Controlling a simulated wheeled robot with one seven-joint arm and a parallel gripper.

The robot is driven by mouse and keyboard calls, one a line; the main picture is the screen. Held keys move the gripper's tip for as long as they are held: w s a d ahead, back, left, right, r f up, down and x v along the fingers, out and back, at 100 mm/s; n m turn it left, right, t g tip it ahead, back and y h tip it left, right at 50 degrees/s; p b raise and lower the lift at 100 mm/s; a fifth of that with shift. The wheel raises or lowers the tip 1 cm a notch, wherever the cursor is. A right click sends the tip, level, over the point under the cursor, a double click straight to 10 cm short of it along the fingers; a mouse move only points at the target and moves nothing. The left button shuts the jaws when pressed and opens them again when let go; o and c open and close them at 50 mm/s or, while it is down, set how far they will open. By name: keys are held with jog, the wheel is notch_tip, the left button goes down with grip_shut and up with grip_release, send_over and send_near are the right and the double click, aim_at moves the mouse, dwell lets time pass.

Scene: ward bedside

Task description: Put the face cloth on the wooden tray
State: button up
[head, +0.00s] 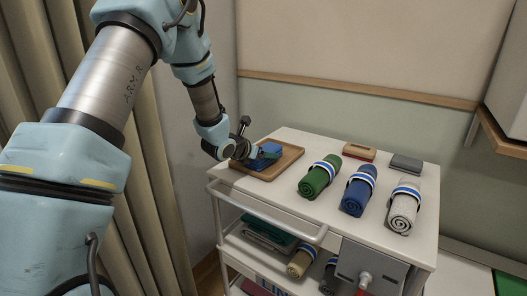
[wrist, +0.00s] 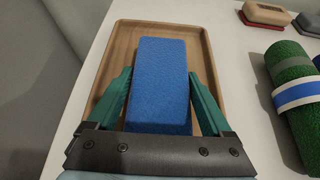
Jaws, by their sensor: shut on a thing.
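The face cloth (wrist: 160,85) is a blue, folded, block-shaped cloth. My gripper (wrist: 160,105) has its green fingers on both sides of it and is shut on it. In the head view the cloth (head: 270,148) shows at the fingertips, over the wooden tray (head: 291,160). In the wrist view the tray (wrist: 112,60) surrounds the cloth on the visible sides. I cannot tell whether the cloth touches the tray floor.
Rolled towels with striped bands, green (head: 318,178), blue (head: 358,190) and white (head: 403,207), lie right of the tray. A beige-and-red item (head: 359,152) and a grey item (head: 406,163) lie behind them. A rail (head: 265,212) runs along the trolley's front.

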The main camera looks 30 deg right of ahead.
jog(key=shift+f, duration=0.15)
jog(key=o, duration=1.1)
jog(key=shift+a+r, duration=0.1)
jog(key=shift+r, duration=0.15)
jog(key=b+v, duration=0.3)
jog(key=v, duration=0.8)
jog(key=shift+s+a+r, duration=0.2)
jog(key=shift+a, duration=0.1)
jog(key=shift+s, duration=0.1)
